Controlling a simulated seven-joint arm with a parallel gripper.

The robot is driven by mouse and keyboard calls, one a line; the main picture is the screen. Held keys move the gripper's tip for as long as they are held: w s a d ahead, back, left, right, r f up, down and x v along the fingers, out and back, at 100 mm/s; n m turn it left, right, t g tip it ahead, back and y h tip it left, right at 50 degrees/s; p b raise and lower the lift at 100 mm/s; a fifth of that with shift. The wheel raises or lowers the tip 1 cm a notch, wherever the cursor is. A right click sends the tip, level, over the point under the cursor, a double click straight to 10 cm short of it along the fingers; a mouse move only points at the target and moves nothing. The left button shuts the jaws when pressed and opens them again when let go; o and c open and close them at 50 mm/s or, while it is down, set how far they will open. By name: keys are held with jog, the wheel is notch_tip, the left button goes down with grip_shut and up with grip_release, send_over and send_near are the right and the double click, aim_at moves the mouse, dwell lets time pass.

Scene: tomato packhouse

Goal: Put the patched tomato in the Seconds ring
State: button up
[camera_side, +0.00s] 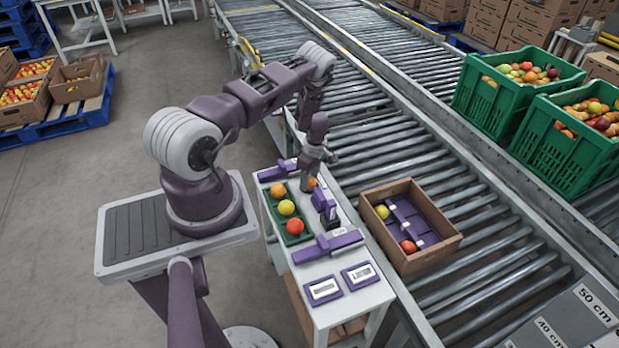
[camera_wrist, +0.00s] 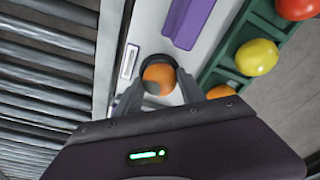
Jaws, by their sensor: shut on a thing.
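My gripper (camera_side: 308,185) is shut on an orange tomato (camera_wrist: 158,74) over the white bench, beside the green tray. The wrist view shows this tomato between the two fingers, with a duller brownish area on its lower part that looks like a patch. In the side view only a bit of the held tomato (camera_side: 312,182) shows. The green tray (camera_side: 272,211) holds an orange tomato (camera_side: 278,190), a yellow tomato (camera_side: 286,208) and a red tomato (camera_side: 295,227). I cannot make out a ring marked Seconds in either view.
A cardboard box (camera_side: 447,246) with a purple insert, a yellow tomato (camera_side: 382,211) and a red tomato (camera_side: 408,246) stands right of the bench. A purple stand (camera_side: 325,203) and a purple device (camera_side: 328,247) are near my gripper. Green crates (camera_side: 553,150) stand farther right.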

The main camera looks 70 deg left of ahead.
jog(key=o, duration=1)
jog(key=shift+f, duration=0.1)
jog(key=c, duration=0.3)
jog(key=shift+c, duration=0.2)
jog(key=shift+r, duration=3.55)
